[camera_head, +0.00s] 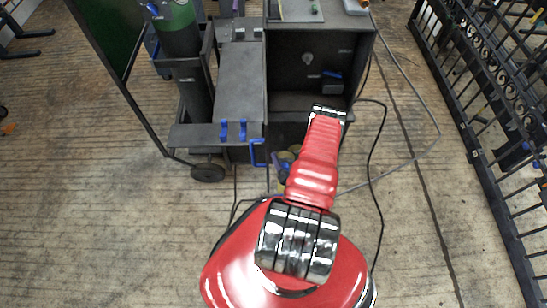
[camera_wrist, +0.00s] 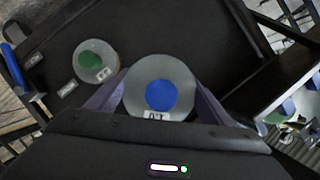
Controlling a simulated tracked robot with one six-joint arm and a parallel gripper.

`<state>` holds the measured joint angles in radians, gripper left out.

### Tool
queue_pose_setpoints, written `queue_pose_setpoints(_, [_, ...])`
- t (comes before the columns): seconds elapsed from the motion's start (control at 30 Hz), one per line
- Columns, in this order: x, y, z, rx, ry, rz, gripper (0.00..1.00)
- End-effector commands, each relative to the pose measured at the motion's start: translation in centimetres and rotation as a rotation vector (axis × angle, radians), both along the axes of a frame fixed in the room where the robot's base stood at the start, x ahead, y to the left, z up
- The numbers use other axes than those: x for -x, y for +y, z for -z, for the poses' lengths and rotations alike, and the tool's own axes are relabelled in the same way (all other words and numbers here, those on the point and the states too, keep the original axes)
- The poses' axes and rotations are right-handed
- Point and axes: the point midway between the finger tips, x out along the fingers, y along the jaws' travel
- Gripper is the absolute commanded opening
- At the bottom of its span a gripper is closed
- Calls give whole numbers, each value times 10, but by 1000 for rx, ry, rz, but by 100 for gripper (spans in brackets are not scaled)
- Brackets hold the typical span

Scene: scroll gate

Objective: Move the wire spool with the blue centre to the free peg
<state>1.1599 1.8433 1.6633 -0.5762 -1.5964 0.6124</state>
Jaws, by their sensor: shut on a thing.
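The wire spool with the blue centre (camera_wrist: 182,73) sits between the two purple fingers of my gripper (camera_wrist: 160,92) in the wrist view, and the gripper is shut on it. The spool is grey with a small white label at its lower edge. I cannot tell whether a peg still passes through it. A second grey spool with a green centre (camera_wrist: 95,60) is to its left, apart from it, against a dark panel. In the head view my arm hides most of the gripper, and the held spool cannot be made out. I cannot pick out a free peg.
A dark cart (camera_head: 240,85) stands ahead, with a green-topped gas cylinder (camera_head: 176,30) at its left and blue hooks (camera_head: 233,130) on its front. Cables (camera_head: 377,150) lie on the floor at right. A black iron gate (camera_head: 490,120) runs along the right side.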

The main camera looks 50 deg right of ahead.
Motion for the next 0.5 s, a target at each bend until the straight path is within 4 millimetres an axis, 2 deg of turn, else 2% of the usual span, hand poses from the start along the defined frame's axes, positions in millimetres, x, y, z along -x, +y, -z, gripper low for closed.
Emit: queue_pose_setpoints(0.5, [1, 3, 4, -1, -9, 1, 35])
